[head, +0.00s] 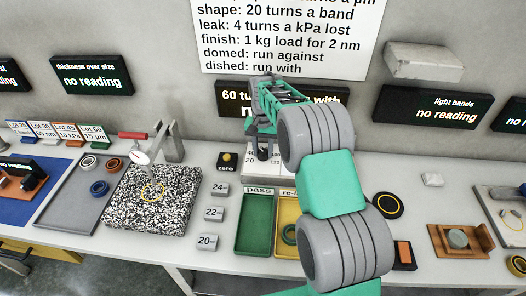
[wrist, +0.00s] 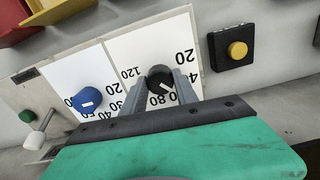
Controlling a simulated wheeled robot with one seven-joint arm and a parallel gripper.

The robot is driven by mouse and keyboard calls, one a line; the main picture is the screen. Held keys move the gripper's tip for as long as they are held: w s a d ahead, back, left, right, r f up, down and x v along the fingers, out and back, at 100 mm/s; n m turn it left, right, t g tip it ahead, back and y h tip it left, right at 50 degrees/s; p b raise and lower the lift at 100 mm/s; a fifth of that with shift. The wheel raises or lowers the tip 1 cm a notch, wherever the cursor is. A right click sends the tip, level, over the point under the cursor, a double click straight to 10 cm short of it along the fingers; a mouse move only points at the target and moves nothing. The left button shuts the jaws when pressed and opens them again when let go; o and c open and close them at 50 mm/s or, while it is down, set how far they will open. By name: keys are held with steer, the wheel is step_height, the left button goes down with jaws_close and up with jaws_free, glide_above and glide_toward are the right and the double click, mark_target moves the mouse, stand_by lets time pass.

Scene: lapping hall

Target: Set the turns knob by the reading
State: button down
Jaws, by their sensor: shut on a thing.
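In the wrist view my gripper (wrist: 160,88) has its two fingers on either side of a black knob (wrist: 160,78) and is shut on it. The knob sits on a white scale plate (wrist: 133,48) with 20, 80 and 120 readable; its white mark points to the lower right, near the 80. In the head view my gripper (head: 262,150) is over this panel and hides the knob. The display (head: 232,98) behind it reads "60 tu…" and "with"; my arm hides its middle. A wall sign (head: 285,40) lists turns per band and per kPa.
A blue knob (wrist: 88,100) stands beside the black one. A yellow zero button (head: 227,158) is left of the panel. Green pass tray (head: 257,215) and yellow tray (head: 284,240) lie in front. A speckled plate (head: 130,215) is further left. The light bands display (head: 440,107) has no reading.

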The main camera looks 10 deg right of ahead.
mark_target(263, 151)
steer(key=shift+w+r+m, duration=0.1)
steer(key=shift+m, duration=1.6)
steer(key=c, duration=0.9)
jaws_free()
steer(key=shift+c, duration=0.2)
step_height(263, 151, up, 8)
steer(key=shift+f+b, duration=0.15)
steer(key=shift+b, duration=0.5)
